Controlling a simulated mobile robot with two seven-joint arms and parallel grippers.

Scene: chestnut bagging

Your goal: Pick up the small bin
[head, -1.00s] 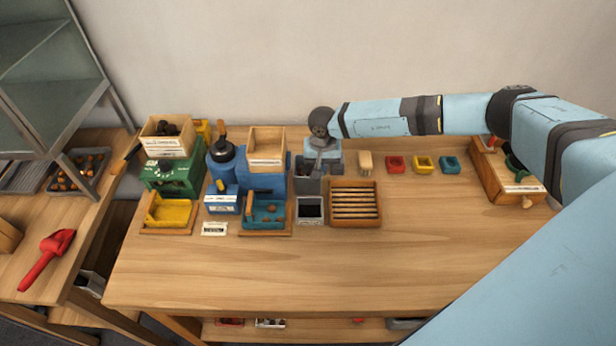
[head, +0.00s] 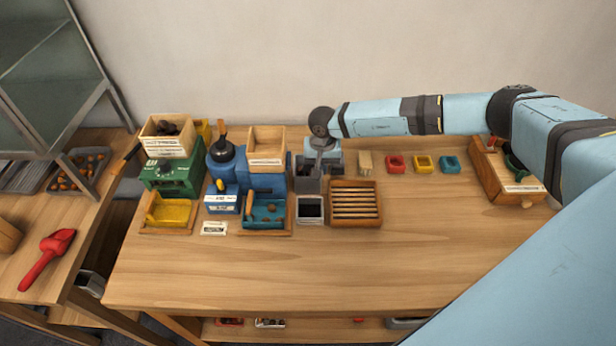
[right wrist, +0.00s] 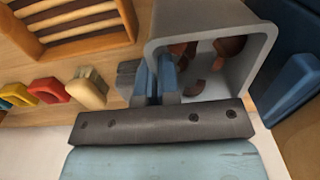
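The small bin (head: 307,184) is grey and stands on the table, right of the blue machine. In the right wrist view the small bin (right wrist: 215,45) shows its open top, with several brown chestnuts (right wrist: 210,50) inside. My right gripper (head: 318,168) points down at the bin's right side. In the right wrist view its blue-padded fingers (right wrist: 156,78) are close together, one on each side of the bin's wall, and look shut on it. The bin seems still at table height. My left gripper is not in view.
A grey-rimmed container (head: 310,210) and a slatted wooden tray (head: 355,204) stand just in front. The blue machine (head: 262,185) is close on the left. A brush (head: 365,162) and small red, yellow and blue trays lie to the right. The table's front is clear.

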